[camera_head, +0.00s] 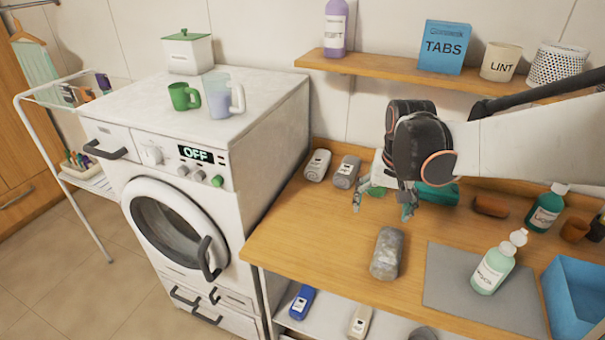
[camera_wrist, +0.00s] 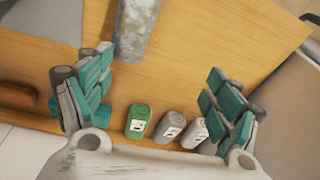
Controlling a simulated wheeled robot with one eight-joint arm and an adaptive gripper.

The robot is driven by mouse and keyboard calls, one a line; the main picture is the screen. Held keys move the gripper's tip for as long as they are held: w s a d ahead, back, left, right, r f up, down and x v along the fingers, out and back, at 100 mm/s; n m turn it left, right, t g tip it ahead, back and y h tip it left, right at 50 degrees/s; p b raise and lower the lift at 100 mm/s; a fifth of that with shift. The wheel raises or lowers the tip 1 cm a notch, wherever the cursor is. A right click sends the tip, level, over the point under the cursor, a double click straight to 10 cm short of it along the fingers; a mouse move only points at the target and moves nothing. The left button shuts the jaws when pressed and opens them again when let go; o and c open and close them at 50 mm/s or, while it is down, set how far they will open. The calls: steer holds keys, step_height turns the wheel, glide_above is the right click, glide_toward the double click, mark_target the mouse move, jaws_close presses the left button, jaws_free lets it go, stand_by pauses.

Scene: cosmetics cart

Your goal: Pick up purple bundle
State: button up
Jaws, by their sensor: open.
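I cannot clearly make out a purple bundle. Small dark bundles (camera_head: 87,95), one perhaps purplish, lie in the rack's top tray at the far left, too small to tell apart. My gripper (camera_head: 382,206) is open and empty above the wooden counter, far to the right of that rack. In the wrist view its teal-padded fingers (camera_wrist: 158,78) are spread wide. Green (camera_wrist: 138,121), grey (camera_wrist: 170,127) and whitish (camera_wrist: 194,132) labelled bundles lie below, towards the wall. A larger grey roll (camera_head: 387,253) lies on the counter in front of the gripper.
A washing machine (camera_head: 185,215), with a green mug (camera_head: 183,97) and pitcher (camera_head: 217,97) on top, stands between counter (camera_head: 295,235) and rack (camera_head: 40,128). A green-white bottle (camera_head: 491,272) stands on a grey mat (camera_head: 447,290), beside a blue bin (camera_head: 557,298). A shelf (camera_head: 385,70) runs above.

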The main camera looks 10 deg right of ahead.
steer(key=m+g, duration=0.1)
steer(key=g, duration=0.1)
glide_above(390, 244)
step_height(390, 244, down, 3)
step_height(390, 244, down, 14)
steer(key=b, duration=0.4)
steer(key=shift+f, duration=0.2)
steer(key=shift+r, duration=0.1)
steer(key=c, duration=1.4)
step_height(390, 244, up, 20)
steer(key=p, duration=0.6)
